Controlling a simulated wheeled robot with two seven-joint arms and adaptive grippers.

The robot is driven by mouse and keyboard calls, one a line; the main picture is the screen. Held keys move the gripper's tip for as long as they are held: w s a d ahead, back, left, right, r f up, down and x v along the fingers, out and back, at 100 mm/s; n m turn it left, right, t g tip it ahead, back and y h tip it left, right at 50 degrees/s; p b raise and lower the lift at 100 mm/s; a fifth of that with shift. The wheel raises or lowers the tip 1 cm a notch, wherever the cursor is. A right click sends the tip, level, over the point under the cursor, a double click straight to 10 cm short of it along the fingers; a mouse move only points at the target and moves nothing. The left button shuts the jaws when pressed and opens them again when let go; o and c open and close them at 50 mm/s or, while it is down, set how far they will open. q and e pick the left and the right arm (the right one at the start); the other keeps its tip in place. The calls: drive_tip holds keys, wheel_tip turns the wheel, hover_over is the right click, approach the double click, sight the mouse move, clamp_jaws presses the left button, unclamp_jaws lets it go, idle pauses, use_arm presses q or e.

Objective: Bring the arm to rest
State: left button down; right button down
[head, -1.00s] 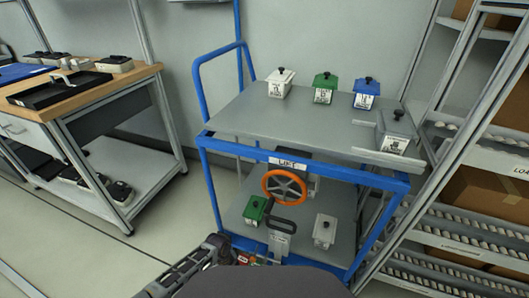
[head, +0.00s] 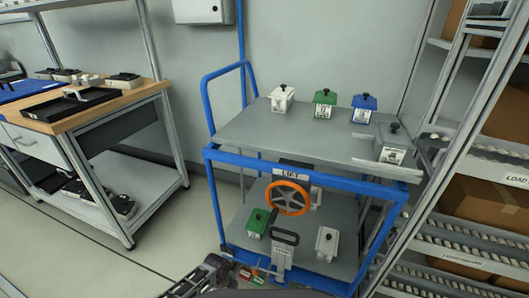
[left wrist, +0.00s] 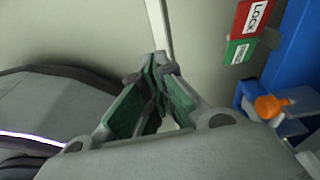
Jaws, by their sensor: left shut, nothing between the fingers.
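My left gripper (head: 220,264) is low in the head view, beside the lower front left of the blue-framed cart (head: 214,185). In the left wrist view its green-lined fingers (left wrist: 160,62) meet at the tips, shut and empty. A red LOCK label (left wrist: 254,18) and a green label (left wrist: 239,50) are to the right of the fingers, apart from them. An orange knob (left wrist: 270,106) by the blue frame is also to the right. My right gripper is not in view.
The cart carries an orange handwheel (head: 288,198). White (head: 282,103), green (head: 323,108), blue (head: 364,113) and grey (head: 394,153) lidded boxes stand on its top. A wooden workbench (head: 125,97) is at left, a roller rack (head: 450,245) at right. Floor (head: 165,235) is clear between bench and cart.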

use_arm(q)
drive_tip(key=shift+n, duration=0.3)
